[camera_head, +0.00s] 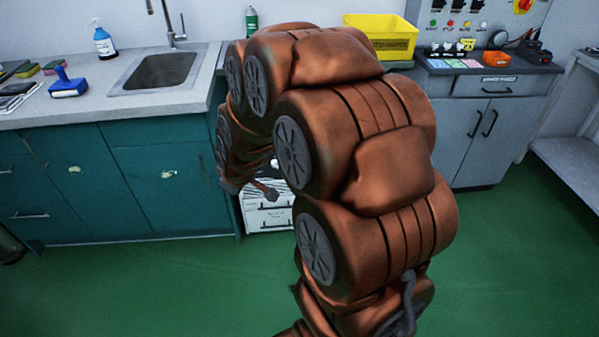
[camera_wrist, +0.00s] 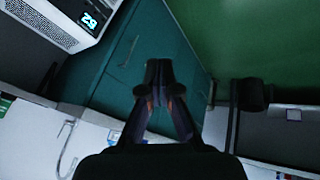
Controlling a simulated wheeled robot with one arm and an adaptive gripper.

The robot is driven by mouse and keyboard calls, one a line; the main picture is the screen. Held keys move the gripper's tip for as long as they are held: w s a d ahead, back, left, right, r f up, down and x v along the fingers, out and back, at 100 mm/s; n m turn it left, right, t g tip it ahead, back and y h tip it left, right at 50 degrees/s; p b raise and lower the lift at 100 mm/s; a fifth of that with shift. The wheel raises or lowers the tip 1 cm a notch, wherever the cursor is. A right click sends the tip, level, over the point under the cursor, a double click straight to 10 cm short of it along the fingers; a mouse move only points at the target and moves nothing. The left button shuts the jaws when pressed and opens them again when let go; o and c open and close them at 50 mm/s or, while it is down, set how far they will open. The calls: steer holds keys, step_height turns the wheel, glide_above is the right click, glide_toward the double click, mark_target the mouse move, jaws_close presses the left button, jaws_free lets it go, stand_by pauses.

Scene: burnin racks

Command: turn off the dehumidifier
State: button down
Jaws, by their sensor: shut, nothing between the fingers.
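The likely dehumidifier (camera_wrist: 70,22) is a white box with a lit display reading 29 and a speckled grille. It is at the top left of the wrist view, tilted and cut off by the edge. My gripper (camera_wrist: 158,75) is shut and empty, in the middle of the wrist view, apart from the box and in front of teal cabinet doors. In the head view my arm covers the middle and hides the gripper. A white unit (camera_head: 270,216) shows low behind my arm there; I cannot tell if it is the same box. No power button is clear.
A teal sink cabinet (camera_head: 110,185) stands on the left, with a spray bottle (camera_head: 103,40) and a blue-handled brush (camera_head: 68,85) on its counter. A grey cabinet (camera_head: 480,130) and a yellow bin (camera_head: 385,36) are at the back right. Green floor (camera_head: 500,265) is clear on the right.

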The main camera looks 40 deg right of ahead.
steer(key=w+d+f+n+t+h+b, duration=0.25)
steer(key=w+d+f+b, duration=0.3)
steer(key=d+f, duration=0.35)
steer(key=w+d+f+n+t+h+b, duration=0.1)
steer(key=w+d+f+t+h+b, duration=0.1)
steer(key=w+d+f+t+b, duration=0.45)
steer(key=s+d+f+n+h+b, duration=0.1)
steer(key=s+d+f+h+b, duration=0.1)
steer(key=d+f, duration=0.5)
steer(key=s+d+f+n+h+b, duration=0.1)
steer(key=d+f+h+b, duration=0.3)
steer(key=d, duration=0.5)
step_height(320, 180, down, 3)
steer(key=shift+s+d+r+b, duration=0.15)
steer(key=shift+s+d+b, duration=0.3)
steer(key=shift+s, duration=0.4)
steer(key=b+x, duration=0.3)
steer(key=x, duration=1.1)
steer(key=shift+r+b, duration=0.3)
